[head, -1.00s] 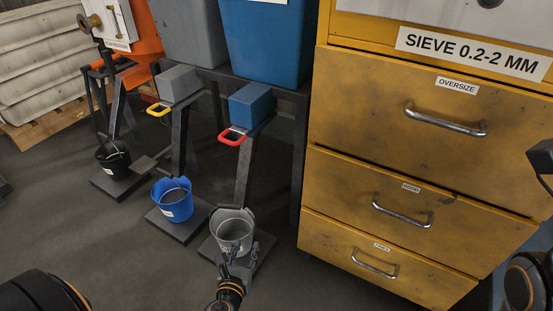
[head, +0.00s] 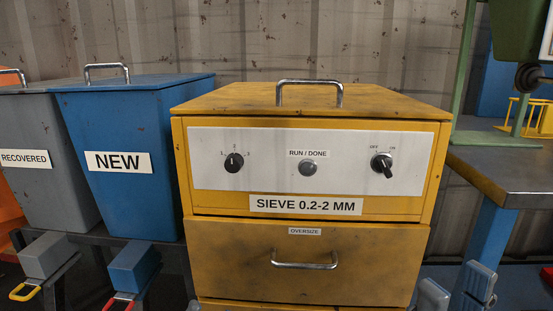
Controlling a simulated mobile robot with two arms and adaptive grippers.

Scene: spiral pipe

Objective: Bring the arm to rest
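My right gripper (head: 457,289) is at the bottom right, in front of the right side of the yellow sieve cabinet and the legs of the side table. Its two grey fingers stand apart with a gap between them, and nothing shows in the gap. The rest of the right arm is below the picture. I cannot make out my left gripper; a small grey tip at the bottom edge left of the cabinet is too cut off to name.
The yellow sieve cabinet (head: 310,207) fills the middle, with knobs and an oversize drawer (head: 300,262). A blue NEW bin (head: 140,190) and a grey RECOVERED bin (head: 40,200) stand left. A metal table (head: 505,178) stands right.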

